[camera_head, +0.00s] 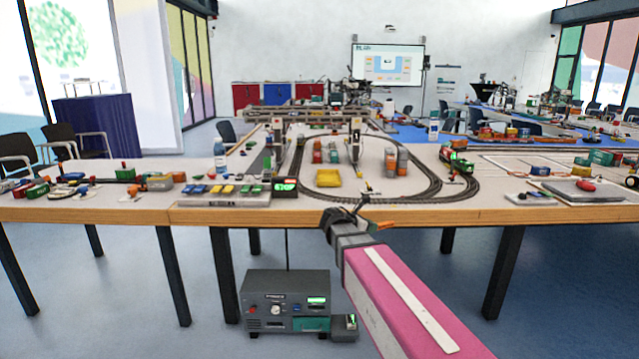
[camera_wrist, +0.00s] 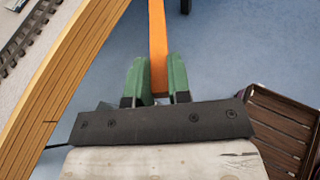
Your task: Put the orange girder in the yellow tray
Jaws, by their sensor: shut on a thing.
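The orange girder (camera_wrist: 158,45) is a long thin bar in the wrist view, between the green fingertips of my gripper (camera_wrist: 156,82). It extends away from the fingers, above the blue floor. In the head view only a short orange part (camera_head: 384,226) shows beside my gripper (camera_head: 362,212), which is in front of the table's front edge. My gripper is shut on the girder. The yellow tray (camera_head: 328,178) lies on the table beyond my gripper, between the legs of the gantry crane; its inside is hard to make out.
The wooden table edge (camera_head: 400,213) lies between my gripper and the tray. Curved railway track (camera_head: 432,190) loops round the tray. Orange and grey blocks (camera_head: 397,160) stand right of it, and a gantry crane (camera_head: 310,118) stands behind. A brown slatted crate (camera_wrist: 285,130) shows in the wrist view.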

